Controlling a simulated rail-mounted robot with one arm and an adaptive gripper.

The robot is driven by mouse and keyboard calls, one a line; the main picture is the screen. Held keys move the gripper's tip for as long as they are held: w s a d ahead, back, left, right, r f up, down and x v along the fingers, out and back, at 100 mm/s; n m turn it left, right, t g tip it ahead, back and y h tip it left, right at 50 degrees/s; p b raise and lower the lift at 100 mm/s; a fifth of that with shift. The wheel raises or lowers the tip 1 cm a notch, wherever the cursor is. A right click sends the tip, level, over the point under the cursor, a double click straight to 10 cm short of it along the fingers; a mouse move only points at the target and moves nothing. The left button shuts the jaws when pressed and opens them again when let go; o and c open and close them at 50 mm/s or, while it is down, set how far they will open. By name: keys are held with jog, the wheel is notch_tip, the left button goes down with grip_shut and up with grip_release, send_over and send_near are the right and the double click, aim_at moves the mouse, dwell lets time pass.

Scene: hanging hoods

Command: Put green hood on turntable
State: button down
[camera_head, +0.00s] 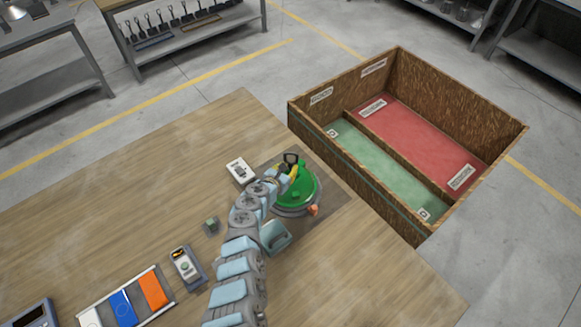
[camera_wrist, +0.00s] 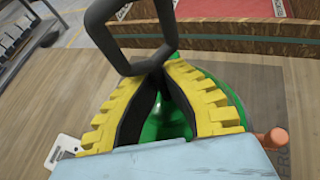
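The green hood (camera_head: 301,194) has a black loop handle (camera_head: 291,158), which looms large in the wrist view (camera_wrist: 172,52). The green body shows below and between my fingers (camera_wrist: 172,115). My gripper (camera_head: 291,171) has yellow fingers whose tips meet at the base of the loop (camera_wrist: 158,68); they look shut on it. The hood is over the round grey turntable (camera_head: 292,212), which it largely hides. Whether it rests on it or hovers just above cannot be told. An orange knob (camera_head: 313,210) sticks out at the turntable's edge, also in the wrist view (camera_wrist: 276,138).
A wooden crate (camera_head: 462,95) with green and red compartments stands beyond the table's right edge. A white labelled box (camera_head: 240,171), a small grey-green block (camera_head: 211,225), a handheld device (camera_head: 186,266) and a tray of coloured panels (camera_head: 160,309) lie on the wooden table (camera_head: 130,205).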

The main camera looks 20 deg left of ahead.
jog(key=shift+f+b, duration=0.6)
jog(key=shift+b, duration=0.05)
jog(key=c, duration=1.2)
grip_release()
jog(key=shift+o, duration=0.2)
